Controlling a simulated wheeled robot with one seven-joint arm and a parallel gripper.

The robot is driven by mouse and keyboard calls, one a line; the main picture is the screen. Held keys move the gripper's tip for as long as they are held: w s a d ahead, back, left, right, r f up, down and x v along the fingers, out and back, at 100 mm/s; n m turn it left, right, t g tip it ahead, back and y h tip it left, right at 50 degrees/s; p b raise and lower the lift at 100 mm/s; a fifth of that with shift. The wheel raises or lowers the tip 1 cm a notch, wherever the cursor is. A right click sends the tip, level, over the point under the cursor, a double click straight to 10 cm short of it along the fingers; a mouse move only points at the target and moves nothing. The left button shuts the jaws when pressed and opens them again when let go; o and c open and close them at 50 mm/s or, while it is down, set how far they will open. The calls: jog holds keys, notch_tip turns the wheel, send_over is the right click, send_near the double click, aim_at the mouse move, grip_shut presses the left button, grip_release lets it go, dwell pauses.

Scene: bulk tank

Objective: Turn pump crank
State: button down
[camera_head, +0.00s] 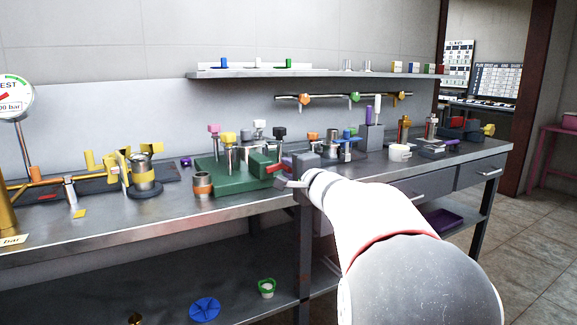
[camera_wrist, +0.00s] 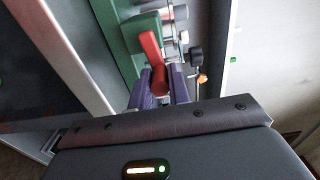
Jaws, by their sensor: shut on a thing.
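The pump has a green base (camera_head: 210,180) on the front part of the workbench, left of my arm in the head view. A red crank arm (camera_wrist: 150,47) stands out from the green pump body (camera_wrist: 113,25) in the wrist view. The red part also shows small in the head view (camera_head: 276,168). My gripper (camera_wrist: 161,82) has purple fingers on both sides of the red crank's near end and is shut on it. The fingers hide part of that end. In the head view my forearm and wrist cover most of the gripper.
Black, pink and yellow knobs stand on posts around the pump. A steel cup with an orange band (camera_head: 203,184) stands to its left, and a yellow-banded cylinder (camera_head: 144,177) farther left. A shelf (camera_head: 310,75) runs above the bench. The bench's front edge lies beneath my wrist.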

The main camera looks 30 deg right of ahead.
jog(key=m, duration=0.2)
jog(key=f+m, duration=0.1)
jog(key=m, duration=0.1)
jog(key=shift+a+m, duration=0.1)
jog(key=shift+m, duration=0.3)
dwell(0.4)
jog(key=c, duration=1.4)
grip_release()
jog(key=shift+w+f, duration=0.1)
jog(key=shift+o, duration=0.4)
jog(key=shift+f, duration=0.1)
jog(key=s, duration=0.8)
jog(key=shift+d, duration=0.2)
